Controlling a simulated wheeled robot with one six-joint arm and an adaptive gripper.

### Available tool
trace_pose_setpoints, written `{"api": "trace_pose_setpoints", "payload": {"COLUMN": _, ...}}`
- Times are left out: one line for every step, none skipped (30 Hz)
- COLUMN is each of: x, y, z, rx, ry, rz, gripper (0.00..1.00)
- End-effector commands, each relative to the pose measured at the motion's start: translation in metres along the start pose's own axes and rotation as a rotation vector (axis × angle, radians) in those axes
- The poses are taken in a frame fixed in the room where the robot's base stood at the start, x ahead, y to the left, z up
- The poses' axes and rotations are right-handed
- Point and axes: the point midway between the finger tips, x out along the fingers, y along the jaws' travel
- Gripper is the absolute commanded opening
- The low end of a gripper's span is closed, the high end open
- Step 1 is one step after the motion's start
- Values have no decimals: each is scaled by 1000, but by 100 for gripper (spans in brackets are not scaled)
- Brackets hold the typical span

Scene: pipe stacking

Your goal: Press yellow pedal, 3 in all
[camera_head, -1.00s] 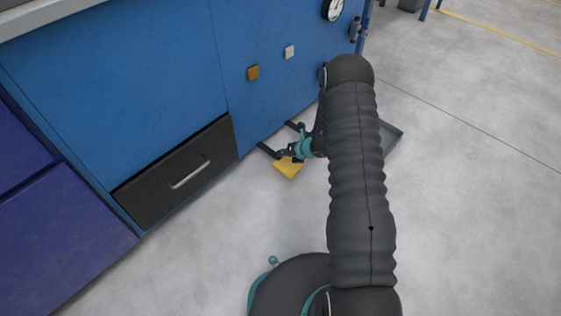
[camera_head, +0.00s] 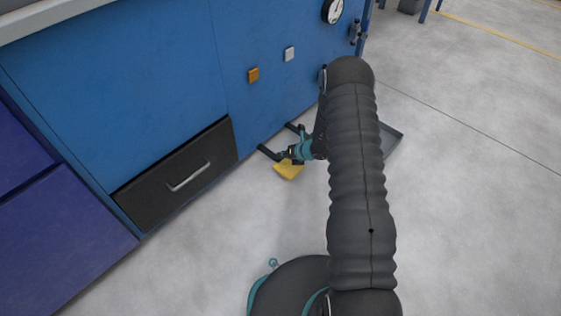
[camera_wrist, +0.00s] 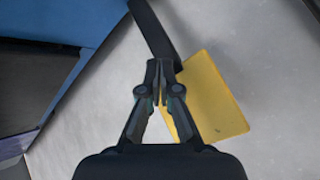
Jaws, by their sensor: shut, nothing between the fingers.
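The yellow pedal (camera_head: 288,171) is a flat plate low at the foot of the blue cabinet, on the end of a dark bar. My gripper (camera_head: 284,155) is shut and empty, at the pedal's upper edge in the head view. In the wrist view my gripper (camera_wrist: 160,70) has its fingertips by the joint of bar and pedal. Whether they touch is unclear. My arm hides part of the area to the right.
The blue cabinet (camera_head: 120,80) has a dark drawer (camera_head: 178,175) with a handle, an orange button (camera_head: 253,75), a white button (camera_head: 289,54) and a gauge (camera_head: 333,9). A grey tray (camera_head: 392,137) is partly behind my arm. Open floor lies in front.

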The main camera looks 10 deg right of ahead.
Motion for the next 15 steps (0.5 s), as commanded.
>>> {"api": "trace_pose_setpoints", "payload": {"x": 0, "y": 0, "z": 0, "rx": 0, "ry": 0, "rz": 0, "gripper": 0}}
{"api": "trace_pose_setpoints", "payload": {"x": 0, "y": 0, "z": 0, "rx": 0, "ry": 0, "rz": 0, "gripper": 0}}
{"api": "trace_pose_setpoints", "payload": {"x": 0, "y": 0, "z": 0, "rx": 0, "ry": 0, "rz": 0, "gripper": 0}}
{"api": "trace_pose_setpoints", "payload": {"x": 0, "y": 0, "z": 0, "rx": 0, "ry": 0, "rz": 0, "gripper": 0}}
{"api": "trace_pose_setpoints", "payload": {"x": 0, "y": 0, "z": 0, "rx": 0, "ry": 0, "rz": 0, "gripper": 0}}
{"api": "trace_pose_setpoints", "payload": {"x": 0, "y": 0, "z": 0, "rx": 0, "ry": 0, "rz": 0, "gripper": 0}}
{"api": "trace_pose_setpoints", "payload": {"x": 0, "y": 0, "z": 0, "rx": 0, "ry": 0, "rz": 0, "gripper": 0}}
{"api": "trace_pose_setpoints", "payload": {"x": 0, "y": 0, "z": 0, "rx": 0, "ry": 0, "rz": 0, "gripper": 0}}
{"api": "trace_pose_setpoints", "payload": {"x": 1, "y": -1, "z": -1, "rx": 0, "ry": 0, "rz": 0, "gripper": 0}}
{"api": "trace_pose_setpoints", "payload": {"x": 2, "y": -1, "z": -1, "rx": 0, "ry": 0, "rz": 0, "gripper": 0}}
{"api": "trace_pose_setpoints", "payload": {"x": 2, "y": -2, "z": -1, "rx": 0, "ry": 0, "rz": 0, "gripper": 0}}
{"api": "trace_pose_setpoints", "payload": {"x": 3, "y": -2, "z": -2, "rx": 0, "ry": 0, "rz": 0, "gripper": 0}}
{"api": "trace_pose_setpoints", "payload": {"x": 4, "y": -3, "z": -2, "rx": 0, "ry": 0, "rz": 0, "gripper": 0}}
{"api": "trace_pose_setpoints", "payload": {"x": 5, "y": -3, "z": -3, "rx": 0, "ry": 0, "rz": 0, "gripper": 0}}
{"api": "trace_pose_setpoints", "payload": {"x": 6, "y": -4, "z": -3, "rx": 0, "ry": 0, "rz": 0, "gripper": 0}}
